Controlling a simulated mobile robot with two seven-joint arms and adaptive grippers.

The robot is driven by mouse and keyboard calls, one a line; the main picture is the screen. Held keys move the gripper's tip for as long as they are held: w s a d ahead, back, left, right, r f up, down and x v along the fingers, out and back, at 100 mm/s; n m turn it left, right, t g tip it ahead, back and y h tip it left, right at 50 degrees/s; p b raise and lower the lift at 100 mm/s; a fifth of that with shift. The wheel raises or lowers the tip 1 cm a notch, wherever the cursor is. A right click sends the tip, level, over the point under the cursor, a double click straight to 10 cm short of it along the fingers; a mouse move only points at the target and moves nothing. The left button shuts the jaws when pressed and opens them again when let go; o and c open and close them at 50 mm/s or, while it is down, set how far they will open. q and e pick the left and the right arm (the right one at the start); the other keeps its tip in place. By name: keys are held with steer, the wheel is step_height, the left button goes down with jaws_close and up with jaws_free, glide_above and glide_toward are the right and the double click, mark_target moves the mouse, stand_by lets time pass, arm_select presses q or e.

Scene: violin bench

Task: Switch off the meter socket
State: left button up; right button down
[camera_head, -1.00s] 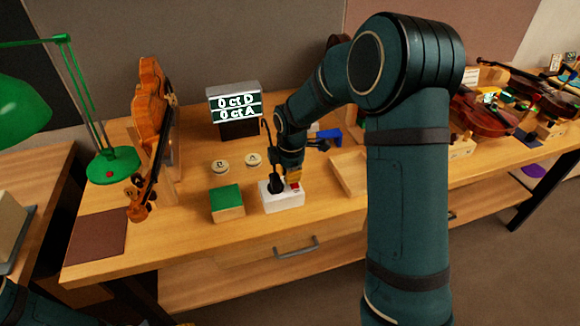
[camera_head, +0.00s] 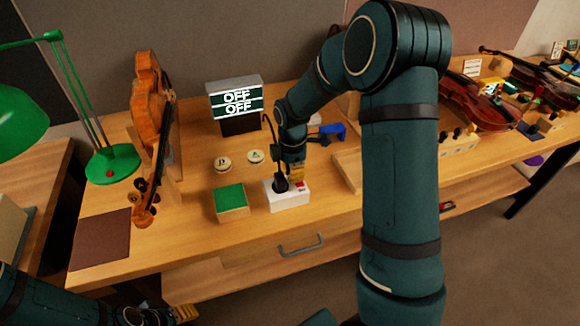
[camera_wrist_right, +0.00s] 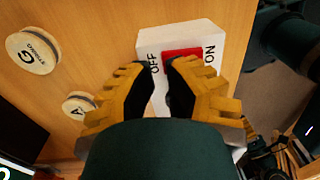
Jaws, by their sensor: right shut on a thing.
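The meter socket (camera_head: 290,204) is a white block on the bench with a black plug (camera_head: 282,185) in it and a red rocker switch (camera_head: 300,184). The right wrist view shows the block (camera_wrist_right: 205,38) and its red switch (camera_wrist_right: 183,58), between the words OFF and ON. My right gripper (camera_head: 297,177) is down at the socket, its yellow fingers (camera_wrist_right: 166,68) shut at the red switch and partly covering it. My left gripper (camera_head: 184,313) is only partly in view at the bottom left edge.
A green-topped block (camera_head: 231,200) stands left of the socket, with two round labelled discs (camera_head: 222,164) behind it. A violin (camera_head: 150,120) stands upright at the left beside a green lamp (camera_head: 112,163). A blue object (camera_head: 328,131) and a wooden tray (camera_head: 349,170) lie to the right.

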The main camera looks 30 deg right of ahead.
steer(key=shift+s+a+f, duration=0.1)
steer(key=shift+s, duration=0.3)
steer(key=shift+w+r+p, duration=0.15)
steer(key=shift+r+p, duration=0.1)
steer(key=shift+p, duration=0.1)
steer(key=shift+r+p, duration=0.35)
steer(key=shift+r, duration=0.1)
arm_select(q)
steer(key=shift+s+r, duration=0.25)
steer(key=shift+r, duration=0.35)
steer(key=shift+w, duration=0.1)
